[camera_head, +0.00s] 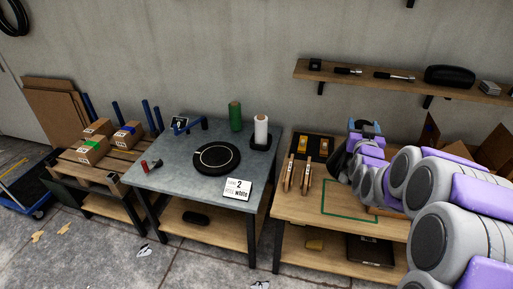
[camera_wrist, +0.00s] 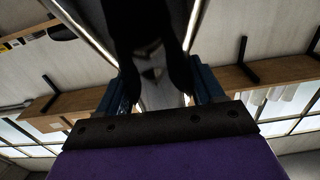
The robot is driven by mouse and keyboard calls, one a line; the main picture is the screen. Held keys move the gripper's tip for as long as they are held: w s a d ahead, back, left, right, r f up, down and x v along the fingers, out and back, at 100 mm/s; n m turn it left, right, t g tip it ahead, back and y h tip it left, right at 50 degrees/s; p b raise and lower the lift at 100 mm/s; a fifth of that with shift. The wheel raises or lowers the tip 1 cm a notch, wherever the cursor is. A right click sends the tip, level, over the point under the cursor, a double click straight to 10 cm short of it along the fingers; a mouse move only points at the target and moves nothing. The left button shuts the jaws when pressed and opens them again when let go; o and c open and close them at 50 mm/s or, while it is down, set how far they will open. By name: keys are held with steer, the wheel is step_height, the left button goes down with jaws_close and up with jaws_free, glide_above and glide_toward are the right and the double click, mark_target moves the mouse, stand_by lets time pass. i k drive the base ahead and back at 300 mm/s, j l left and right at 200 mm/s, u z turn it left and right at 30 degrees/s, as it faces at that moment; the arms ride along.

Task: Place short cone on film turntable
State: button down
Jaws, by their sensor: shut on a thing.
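The film turntable looks to be the round black disc (camera_head: 217,158) with a pale ring on the grey table, and its top is bare. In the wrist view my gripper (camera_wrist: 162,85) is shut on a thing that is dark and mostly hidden. I cannot tell for sure that it is the short cone. A green upright roll (camera_head: 235,116) and a white upright roll (camera_head: 261,131) on a black base stand behind the disc.
A red-and-black tool (camera_head: 151,165) and a blue tool (camera_head: 188,126) are left of the disc. Wooden clamps (camera_head: 297,175) stand on the bench (camera_head: 300,207). A shelf (camera_head: 400,82) is above.

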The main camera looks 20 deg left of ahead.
mark_target(216, 156)
steer(key=i+j, duration=0.15)
steer(key=j, duration=0.25)
steer(key=i+j, duration=0.1)
steer(key=j, duration=0.3)
steer(key=i+j, duration=0.15)
steer(key=j, duration=0.25)
steer(key=i+j, duration=0.1)
steer(key=j, duration=0.25)
steer(key=i+j, duration=0.15)
steer(key=j, duration=0.25)
steer(key=i+j, duration=0.1)
steer(key=j, duration=0.3)
steer(key=i+j, duration=0.15)
steer(key=j, duration=0.25)
steer(key=i+j, duration=0.1)
steer(key=j, duration=0.3)
